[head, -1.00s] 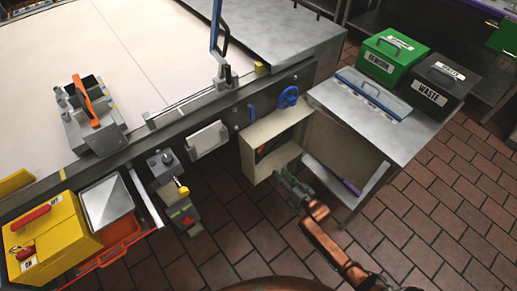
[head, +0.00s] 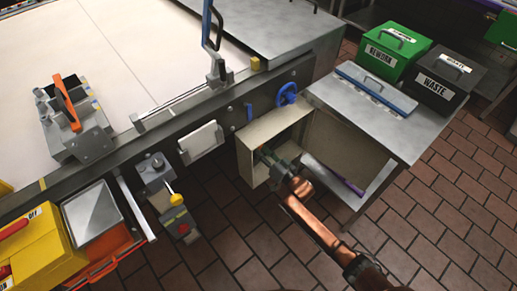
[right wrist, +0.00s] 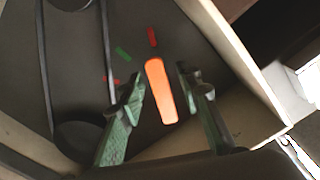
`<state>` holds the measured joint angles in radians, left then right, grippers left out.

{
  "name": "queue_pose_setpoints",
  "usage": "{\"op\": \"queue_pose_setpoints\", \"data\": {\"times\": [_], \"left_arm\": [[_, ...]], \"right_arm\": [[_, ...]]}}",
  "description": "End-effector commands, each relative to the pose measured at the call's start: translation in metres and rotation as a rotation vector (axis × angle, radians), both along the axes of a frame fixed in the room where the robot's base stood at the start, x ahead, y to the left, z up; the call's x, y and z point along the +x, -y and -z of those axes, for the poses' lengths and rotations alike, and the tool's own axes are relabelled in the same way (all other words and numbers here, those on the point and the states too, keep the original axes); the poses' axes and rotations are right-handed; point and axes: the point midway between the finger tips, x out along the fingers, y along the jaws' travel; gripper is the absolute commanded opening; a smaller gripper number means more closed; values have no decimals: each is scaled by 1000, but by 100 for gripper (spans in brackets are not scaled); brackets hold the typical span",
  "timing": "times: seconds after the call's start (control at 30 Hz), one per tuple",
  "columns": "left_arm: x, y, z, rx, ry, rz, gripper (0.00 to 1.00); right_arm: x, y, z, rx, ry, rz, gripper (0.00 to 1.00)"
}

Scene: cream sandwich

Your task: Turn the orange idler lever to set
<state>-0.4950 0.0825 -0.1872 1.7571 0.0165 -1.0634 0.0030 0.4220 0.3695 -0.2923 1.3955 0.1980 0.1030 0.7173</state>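The orange idler lever (right wrist: 161,92) shows in the right wrist view inside an open cream box, standing nearly upright in the picture against a dark back panel. Its top end points toward a red mark (right wrist: 152,37); a green mark (right wrist: 123,54) lies to the upper left. My right gripper (right wrist: 160,74) is open, with one green finger on each side of the lever; I see gaps, and contact is not clear. In the head view my right gripper (head: 268,158) reaches into the cream box (head: 246,160), and the lever is hidden there. My left gripper is not in view.
A black belt (right wrist: 42,70) runs around a pulley (right wrist: 80,140) left of the lever. The box walls (right wrist: 235,55) close in on the right. A blue handwheel (head: 287,94) sits above the box. A side table (head: 400,135) stands to the right.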

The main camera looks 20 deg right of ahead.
Motion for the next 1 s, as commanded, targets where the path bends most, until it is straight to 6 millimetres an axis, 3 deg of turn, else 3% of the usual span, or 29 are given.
{"op": "queue_pose_setpoints", "data": {"times": [0.3, 0.77, 1.0], "left_arm": [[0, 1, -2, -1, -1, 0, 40], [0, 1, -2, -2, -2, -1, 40], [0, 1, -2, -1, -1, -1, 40]], "right_arm": [[2, -1, 0, 0, -1, 0, 32], [2, -1, 0, 0, -1, 0, 0], [2, 0, 0, 0, -1, 0, 0]]}}
